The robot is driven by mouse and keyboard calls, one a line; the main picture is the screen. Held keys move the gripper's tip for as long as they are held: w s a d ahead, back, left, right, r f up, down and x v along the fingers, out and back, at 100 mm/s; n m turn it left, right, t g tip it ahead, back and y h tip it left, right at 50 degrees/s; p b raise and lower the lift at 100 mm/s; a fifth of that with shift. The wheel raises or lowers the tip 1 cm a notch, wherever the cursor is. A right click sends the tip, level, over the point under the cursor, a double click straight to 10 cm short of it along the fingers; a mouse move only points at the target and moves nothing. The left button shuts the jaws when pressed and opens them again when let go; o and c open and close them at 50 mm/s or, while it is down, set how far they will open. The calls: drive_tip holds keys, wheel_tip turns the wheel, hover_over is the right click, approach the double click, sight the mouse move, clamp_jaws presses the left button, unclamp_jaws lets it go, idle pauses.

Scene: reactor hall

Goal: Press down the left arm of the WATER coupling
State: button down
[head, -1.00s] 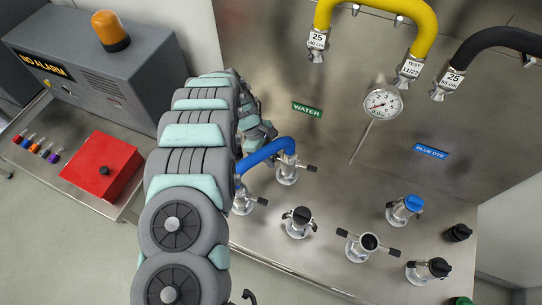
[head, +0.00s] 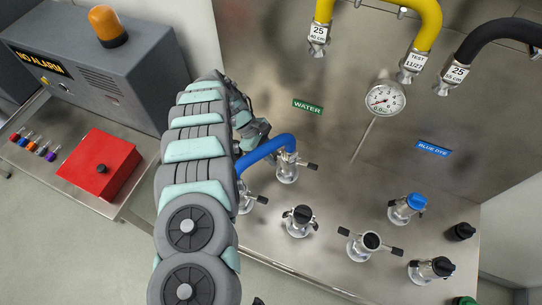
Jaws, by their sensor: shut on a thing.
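The WATER label (head: 308,107) is a green plate on the steel panel. Below it stands the metal WATER coupling (head: 287,175), with a blue hose (head: 268,148) arching from its top to a second metal coupling (head: 246,200) at lower left. The WATER coupling's right arm (head: 306,165) sticks out to the right. Its left arm cannot be made out behind the hose. My gripper (head: 256,132) is just up and left of the hose, partly hidden by my arm. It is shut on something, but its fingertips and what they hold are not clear.
More couplings stand on the steel deck: one with a black cap (head: 300,218), an open one (head: 368,243) and a blue-capped one (head: 406,208). A pressure gauge (head: 385,98) and yellow hose (head: 425,20) are above. A red box (head: 98,165) is at left.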

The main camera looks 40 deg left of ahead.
drive_tip(key=shift+f+h+b, duration=0.3)
drive_tip(key=shift+f+b, duration=0.1)
drive_tip(key=shift+b, duration=0.25)
drive_tip(key=shift+d+r, duration=0.1)
drive_tip(key=shift+r, duration=0.15)
drive_tip(key=c, duration=1.3)
unclamp_jaws()
drive_tip(key=shift+r, duration=0.1)
drive_tip(key=shift+b+v, duration=0.65)
drive_tip(key=shift+v, duration=4.65)
drive_tip(key=shift+s, duration=0.15)
